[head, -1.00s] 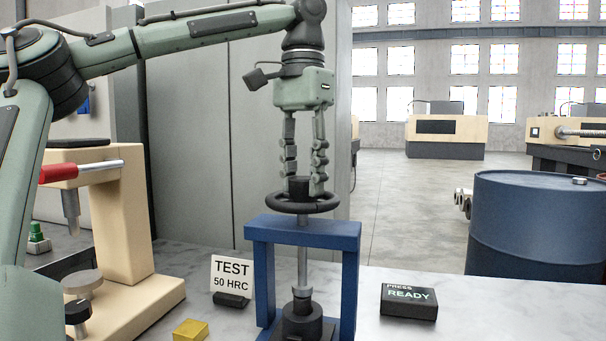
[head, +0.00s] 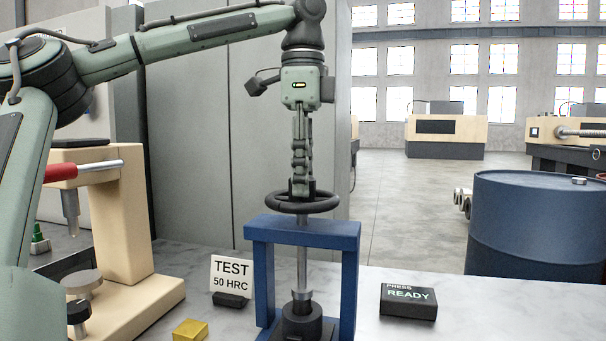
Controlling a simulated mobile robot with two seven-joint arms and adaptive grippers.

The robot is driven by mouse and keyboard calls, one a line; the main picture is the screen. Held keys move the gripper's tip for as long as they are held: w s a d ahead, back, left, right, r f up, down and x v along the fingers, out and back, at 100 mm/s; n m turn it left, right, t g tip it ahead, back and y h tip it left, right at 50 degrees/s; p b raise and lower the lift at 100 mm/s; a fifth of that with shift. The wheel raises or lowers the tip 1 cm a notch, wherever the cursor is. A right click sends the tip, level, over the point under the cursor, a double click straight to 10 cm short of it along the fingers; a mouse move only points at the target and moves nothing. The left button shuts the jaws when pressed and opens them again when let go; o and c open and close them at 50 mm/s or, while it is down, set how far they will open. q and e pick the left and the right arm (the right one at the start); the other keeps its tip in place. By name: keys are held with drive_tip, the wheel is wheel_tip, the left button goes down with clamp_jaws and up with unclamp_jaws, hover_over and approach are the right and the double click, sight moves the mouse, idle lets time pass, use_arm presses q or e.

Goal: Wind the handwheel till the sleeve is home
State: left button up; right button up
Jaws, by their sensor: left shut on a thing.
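The black handwheel (head: 325,205) lies flat on top of a vertical steel screw (head: 302,255) that runs through the blue press frame (head: 345,238). My left gripper (head: 302,192) comes straight down from above and is shut on the handwheel's hub; its fingers are seen edge-on, one nearly behind the other. At the screw's lower end a grey sleeve (head: 302,297) meets a black stepped block (head: 302,323); I cannot tell how far the sleeve is seated. My right gripper is out of view.
A sign reading TEST 50 HRC (head: 232,274) and a yellow block (head: 190,330) stand left of the press. A beige tester (head: 110,225) is farther left. A black PRESS READY box (head: 408,301) sits right, with clear bench around it. A blue barrel (head: 535,225) stands beyond.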

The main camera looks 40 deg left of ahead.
use_arm(q)
drive_tip(key=m, duration=0.4)
drive_tip(key=shift+m, duration=2)
drive_tip(key=o, duration=1.1)
drive_tip(key=shift+o, duration=0.2)
wheel_tip(320, 180, up, 12)
